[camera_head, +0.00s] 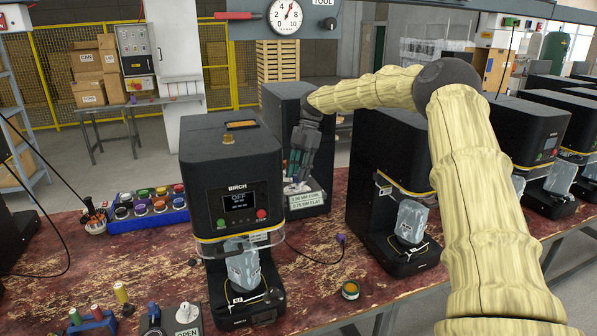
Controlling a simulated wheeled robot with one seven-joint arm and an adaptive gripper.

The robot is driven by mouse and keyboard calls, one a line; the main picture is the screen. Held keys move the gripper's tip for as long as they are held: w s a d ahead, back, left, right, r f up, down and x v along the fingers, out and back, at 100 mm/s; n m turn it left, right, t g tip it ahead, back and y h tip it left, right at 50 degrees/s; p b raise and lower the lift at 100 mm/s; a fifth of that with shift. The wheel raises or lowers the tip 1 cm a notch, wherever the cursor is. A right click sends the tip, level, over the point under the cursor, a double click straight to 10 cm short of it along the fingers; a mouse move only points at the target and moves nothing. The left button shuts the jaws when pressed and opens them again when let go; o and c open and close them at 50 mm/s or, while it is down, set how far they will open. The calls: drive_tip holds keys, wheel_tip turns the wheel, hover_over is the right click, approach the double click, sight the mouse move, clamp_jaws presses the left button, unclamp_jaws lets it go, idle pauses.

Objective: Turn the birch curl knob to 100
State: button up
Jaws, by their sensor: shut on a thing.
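The birch machine (226,185) is a black seamer with "BIRCH" on its front, standing at the left middle of the bench. Its small screen (240,200) reads "OFF"; the smaller lines are too small to read. My gripper (293,178) points down just beyond the machine's right side, behind its front edge. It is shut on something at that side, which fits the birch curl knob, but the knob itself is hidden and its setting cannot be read. A white card (307,201) below my gripper reads something like "0.36 MM CURL, 0.70 MM FLAT".
Another black machine (385,150) stands to the right, with more beyond. A blue tray (150,222) of coloured jars lies left of the birch machine. A small round tin (350,289) sits at the bench front. A dial gauge (286,16) hangs above. My arm crosses the right side.

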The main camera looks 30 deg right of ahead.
drive_tip(key=shift+n+g, duration=0.3)
drive_tip(key=shift+n, duration=0.7)
drive_tip(key=shift+h, duration=0.3)
drive_tip(key=o, duration=1)
drive_tip(key=shift+d+f, duration=0.1)
drive_tip(key=v, duration=1.2)
drive_tip(key=shift+w+d, duration=0.15)
drive_tip(key=shift+f, duration=0.1)
